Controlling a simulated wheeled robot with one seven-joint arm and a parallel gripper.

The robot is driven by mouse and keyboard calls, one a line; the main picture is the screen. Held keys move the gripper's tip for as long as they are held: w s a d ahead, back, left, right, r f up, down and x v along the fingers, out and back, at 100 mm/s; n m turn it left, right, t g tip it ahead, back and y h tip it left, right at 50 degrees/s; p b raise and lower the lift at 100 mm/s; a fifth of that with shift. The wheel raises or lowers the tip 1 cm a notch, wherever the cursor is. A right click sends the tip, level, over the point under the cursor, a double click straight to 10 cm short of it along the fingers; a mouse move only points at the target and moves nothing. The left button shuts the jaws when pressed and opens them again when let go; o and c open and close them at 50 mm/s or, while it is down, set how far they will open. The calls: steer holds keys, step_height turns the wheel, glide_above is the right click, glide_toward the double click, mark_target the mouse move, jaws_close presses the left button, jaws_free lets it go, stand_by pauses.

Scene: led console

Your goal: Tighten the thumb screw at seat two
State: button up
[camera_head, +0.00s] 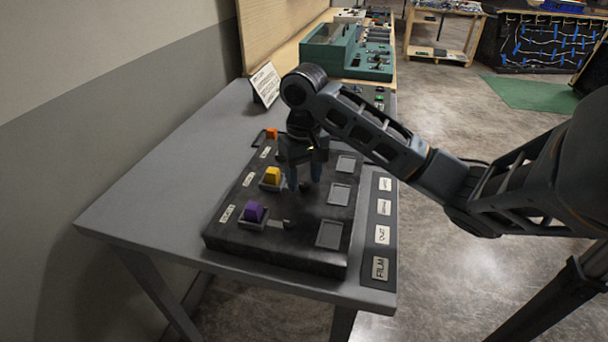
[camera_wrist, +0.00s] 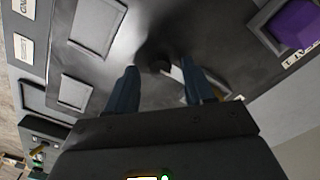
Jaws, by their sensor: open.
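The dark console (camera_head: 275,255) has three seats in a row, with a purple block (camera_head: 254,212) in front, a yellow block (camera_head: 271,176) in the middle and an orange block (camera_head: 271,133) at the back. My gripper (camera_head: 304,180) points down over the console, right of the yellow block. Its fingers are apart. In the wrist view, a dark round knob (camera_wrist: 159,64) with a pale strip beside it lies between the fingers (camera_wrist: 162,85), with no visible contact. It appears to be the middle seat's thumb screw, hidden in the head view. Another dark knob (camera_head: 287,223) sits right of the purple block.
Square recessed plates (camera_head: 330,234) line the console's right side. A labelled strip (camera_head: 381,235) runs beside it on the grey table (camera_head: 150,200). A white sign card (camera_head: 265,84) and a green machine (camera_head: 345,50) stand behind. The table's left side is clear.

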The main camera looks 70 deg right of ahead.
mark_target(304, 184)
step_height(304, 184, up, 8)
stand_by(0.6)
steer(key=shift+f, duration=0.1)
stand_by(0.4)
